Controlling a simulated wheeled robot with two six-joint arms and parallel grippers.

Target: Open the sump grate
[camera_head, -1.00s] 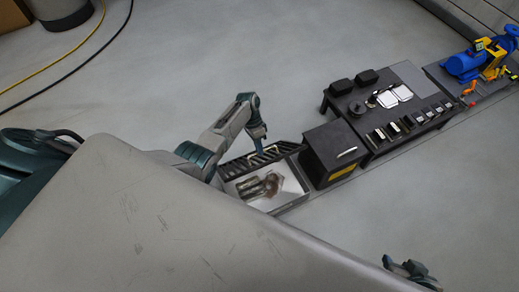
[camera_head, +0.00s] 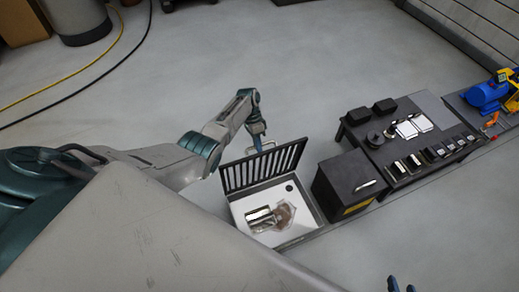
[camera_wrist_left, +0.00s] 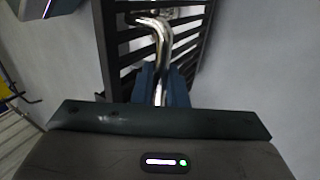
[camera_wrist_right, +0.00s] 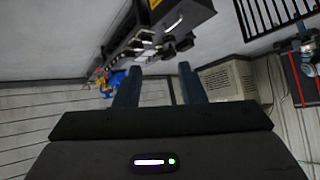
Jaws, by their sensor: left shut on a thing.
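The sump grate (camera_head: 264,168), a dark slatted panel, stands raised at the back edge of the sump (camera_head: 240,217). The sump is a pale open box with a shiny metal thing and a brown patch inside. My left gripper (camera_head: 260,146) is at the top of the grate. In the left wrist view the left gripper (camera_wrist_left: 160,85) is shut on the grate's bright metal handle (camera_wrist_left: 158,40), with the dark slats (camera_wrist_left: 125,45) behind. My right gripper (camera_wrist_right: 157,85) is open and empty, away from the grate; only a bit of it shows at the head view's bottom edge.
A dark cabinet (camera_head: 345,182) stands right of the sump. Beyond it is a black bench (camera_head: 432,105) with several small items. A blue pump (camera_head: 488,92) is at the far right. The grey floor behind the grate is clear; yellow and black cables lie at the upper left.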

